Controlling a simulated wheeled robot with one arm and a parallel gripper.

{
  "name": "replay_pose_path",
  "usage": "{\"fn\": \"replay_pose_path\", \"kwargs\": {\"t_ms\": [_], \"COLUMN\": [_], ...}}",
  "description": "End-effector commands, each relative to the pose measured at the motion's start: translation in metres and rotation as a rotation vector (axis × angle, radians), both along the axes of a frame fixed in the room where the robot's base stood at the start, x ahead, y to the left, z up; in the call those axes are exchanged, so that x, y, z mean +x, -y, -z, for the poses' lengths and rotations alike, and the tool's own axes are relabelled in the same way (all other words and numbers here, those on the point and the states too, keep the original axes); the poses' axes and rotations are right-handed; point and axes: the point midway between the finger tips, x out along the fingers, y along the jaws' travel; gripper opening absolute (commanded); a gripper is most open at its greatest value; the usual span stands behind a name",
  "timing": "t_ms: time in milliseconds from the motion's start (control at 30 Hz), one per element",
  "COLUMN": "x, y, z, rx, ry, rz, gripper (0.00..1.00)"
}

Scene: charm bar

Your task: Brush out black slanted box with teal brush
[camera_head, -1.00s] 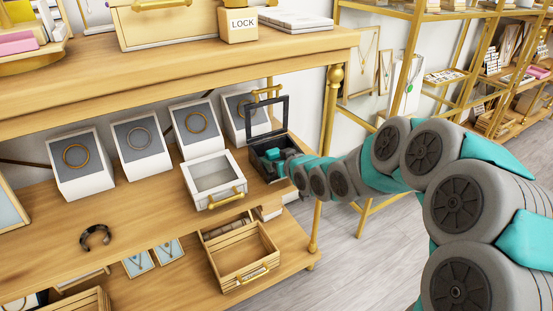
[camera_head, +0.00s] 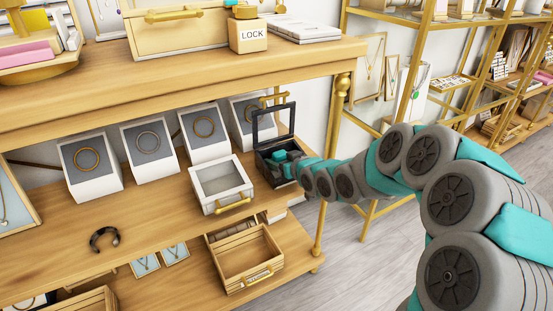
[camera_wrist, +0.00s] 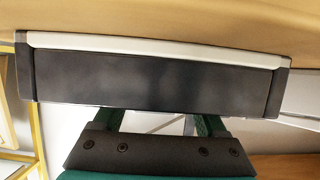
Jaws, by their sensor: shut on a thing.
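The black slanted box (camera_head: 262,166) stands open on the middle shelf, its glass-paned lid (camera_head: 273,113) raised at the back. My gripper (camera_head: 283,158) reaches into the box from the right, with teal and dark parts inside its opening. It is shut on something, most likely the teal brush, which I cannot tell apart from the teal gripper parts. In the wrist view the gripper's two dark green fingers (camera_wrist: 160,122) run up behind a wide dark panel (camera_wrist: 150,80) with a pale top edge. That panel hides the fingertips and whatever they hold.
A white glass-topped box (camera_head: 222,185) stands just left of the black box. White slanted displays with bracelets (camera_head: 150,152) line the shelf behind. A wooden drawer box (camera_head: 243,258) is below. The upper shelf (camera_head: 180,85) overhangs, and a gold post (camera_head: 334,140) stands to the right.

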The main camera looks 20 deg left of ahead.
Motion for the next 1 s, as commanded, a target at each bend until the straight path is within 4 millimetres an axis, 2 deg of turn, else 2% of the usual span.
{"fn": "replay_pose_path", "kwargs": {"t_ms": [267, 600, 1000], "x": [0.003, 0.017, 0.017], "y": [0.003, 0.015, 0.02], "z": [-0.001, -0.001, 0.001], "rx": [0.001, 0.002, 0.002], "ry": [0.0, 0.001, 0.002], "rz": [0.004, 0.006, 0.01], "gripper": [0.18, 0.18, 0.18]}}
